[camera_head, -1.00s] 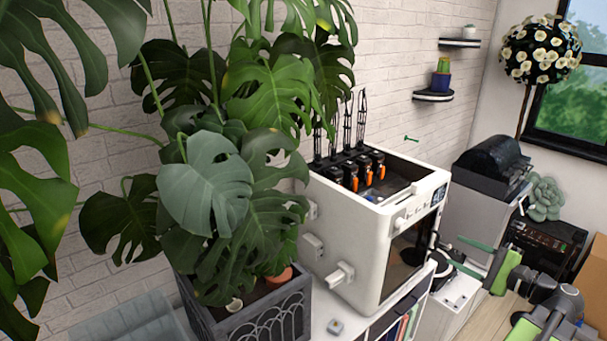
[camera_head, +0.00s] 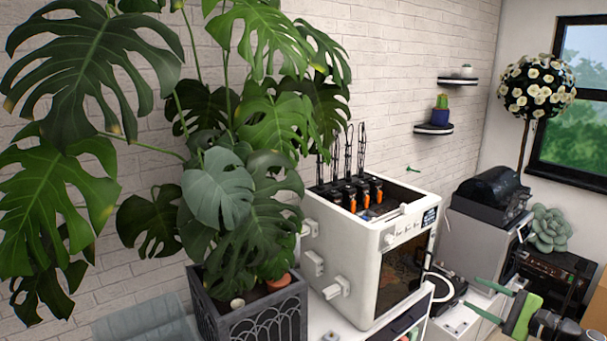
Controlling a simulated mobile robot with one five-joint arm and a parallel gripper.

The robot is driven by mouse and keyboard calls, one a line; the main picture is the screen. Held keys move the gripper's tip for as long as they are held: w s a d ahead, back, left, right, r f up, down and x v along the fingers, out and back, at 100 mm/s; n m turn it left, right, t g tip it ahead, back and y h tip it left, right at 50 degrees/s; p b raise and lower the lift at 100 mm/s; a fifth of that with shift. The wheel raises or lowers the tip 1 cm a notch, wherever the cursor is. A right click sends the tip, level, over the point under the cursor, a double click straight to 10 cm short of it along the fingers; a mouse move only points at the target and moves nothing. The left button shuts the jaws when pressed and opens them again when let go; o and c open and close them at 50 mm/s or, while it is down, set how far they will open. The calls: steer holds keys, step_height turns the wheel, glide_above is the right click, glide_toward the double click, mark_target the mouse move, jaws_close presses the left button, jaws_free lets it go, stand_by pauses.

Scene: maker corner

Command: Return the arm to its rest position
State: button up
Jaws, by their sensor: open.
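My gripper (camera_head: 470,294) shows at the lower right of the head view, its two thin green fingers spread apart and pointing left. Nothing shows between the fingers. My green and black arm (camera_head: 524,316) runs off the bottom right edge, so most of it is hidden. The fingers appear in front of the low white surface right of the white 3D printer (camera_head: 345,250); I cannot tell whether they touch anything.
A large leafy plant in a dark patterned pot (camera_head: 255,318) stands left of the printer. A grey cabinet (camera_head: 470,245) with a black machine (camera_head: 490,195) on top stands behind the gripper. A dark box-like machine (camera_head: 560,275) is at right. Two small shelves hang on the brick wall.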

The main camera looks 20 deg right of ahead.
steer(key=w+a+f+n+g+y, duration=0.2)
steer(key=w+a+n+y, duration=0.25)
steer(key=w+a, duration=1)
steer(key=w+a+f+n+g+y+b, duration=0.1)
steer(key=w+a+f+n+g, duration=0.2)
steer(key=a, duration=0.6)
steer(key=w+a+f+g+y, duration=0.1)
steer(key=w+a+g+y, duration=0.1)
steer(key=w+a, duration=0.45)
steer(key=s+a+f+n+g+h+b, duration=0.1)
steer(key=a+f+n+g+h, duration=0.25)
steer(key=a, duration=0.55)
steer(key=s+a+f+n+g+h, duration=0.1)
steer(key=s+a+f+n+g, duration=0.2)
steer(key=a+f, duration=0.5)
steer(key=a+f+n+g+h+b, duration=0.1)
steer(key=a+f+n+g+h, duration=0.2)
steer(key=a, duration=0.8)
steer(key=s+d+f+n+h, duration=0.1)
steer(key=d+f+n+h, duration=0.3)
steer(key=d, duration=0.5)
steer(key=shift+d+n, duration=0.15)
steer(key=shift+n, duration=0.55)
